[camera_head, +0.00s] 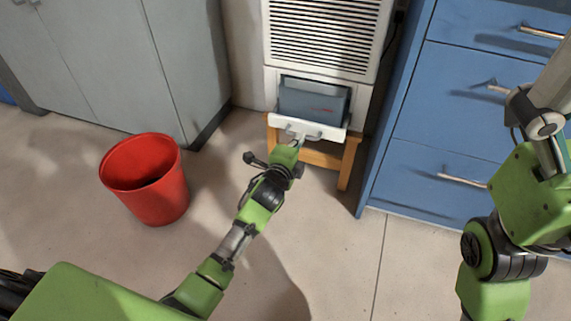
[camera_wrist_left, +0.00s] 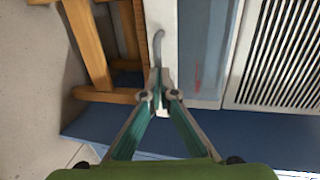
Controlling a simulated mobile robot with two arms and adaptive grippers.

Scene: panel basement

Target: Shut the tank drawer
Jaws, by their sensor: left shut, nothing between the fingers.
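The tank drawer's white front (camera_head: 328,132) sticks out from the lower part of the white louvred unit. The grey-blue tank (camera_head: 312,101) shows behind the front, so the drawer is partly open. My left gripper (camera_head: 297,143) is at the drawer front by its grey handle (camera_head: 313,136). In the left wrist view my left gripper (camera_wrist_left: 160,94) has its fingertips together, at the white front beside the curved handle (camera_wrist_left: 158,46). Nothing is between the fingers; whether they touch the front is hard to tell. My right arm shows, but its gripper is out of view.
The unit (camera_head: 325,38) stands on a wooden stand (camera_head: 347,162). Blue drawer cabinets (camera_head: 430,150) are close on its right. A red bucket (camera_head: 150,185) stands on the floor to the left, before grey cabinets (camera_head: 120,60). The floor in front is clear.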

